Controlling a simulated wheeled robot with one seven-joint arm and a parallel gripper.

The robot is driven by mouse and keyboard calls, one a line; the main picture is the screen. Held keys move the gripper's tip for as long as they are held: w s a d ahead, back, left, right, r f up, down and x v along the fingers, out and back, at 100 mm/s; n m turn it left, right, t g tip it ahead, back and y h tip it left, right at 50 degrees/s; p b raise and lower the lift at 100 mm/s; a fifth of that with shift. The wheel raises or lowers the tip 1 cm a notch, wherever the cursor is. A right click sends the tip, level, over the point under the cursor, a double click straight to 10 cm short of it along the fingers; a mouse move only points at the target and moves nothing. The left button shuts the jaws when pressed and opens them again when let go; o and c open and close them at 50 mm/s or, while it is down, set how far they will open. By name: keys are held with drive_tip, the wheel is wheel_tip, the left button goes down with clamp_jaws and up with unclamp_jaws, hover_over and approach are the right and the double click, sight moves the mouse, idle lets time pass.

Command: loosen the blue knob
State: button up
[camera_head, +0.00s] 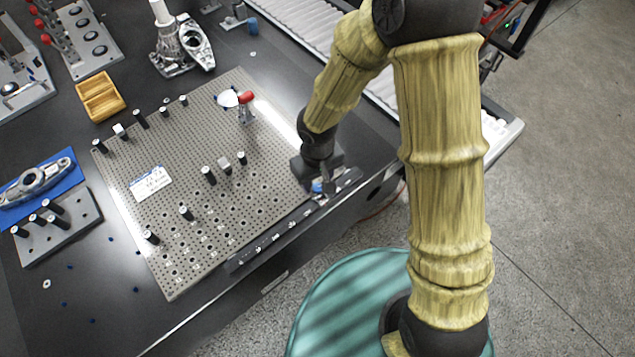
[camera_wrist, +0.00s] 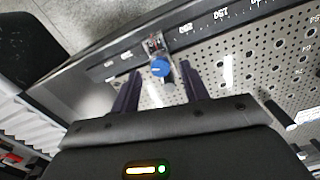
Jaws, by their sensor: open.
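The blue knob (camera_wrist: 160,67) shows in the wrist view, on a small clear-and-metal fitting (camera_wrist: 154,44) at the edge of the perforated plate. My gripper (camera_wrist: 160,75) is open, with its two dark fingers to the left and right of the knob in that view. I cannot tell whether either finger touches it. In the head view my gripper (camera_head: 322,188) is at the right corner of the plate, and a bit of blue shows beside it. The knob is mostly hidden there by my arm.
The perforated plate (camera_head: 150,215) carries several black posts and a red-handled clamp (camera_head: 246,98). A dark labelled strip (camera_head: 270,243) runs along its front edge. A wooden tray (camera_head: 100,97) and a blue-based part (camera_head: 40,185) stand to the left. A roller conveyor (camera_head: 310,50) lies behind.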

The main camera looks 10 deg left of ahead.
drive_tip(key=shift+f, duration=0.7)
clamp_jaws()
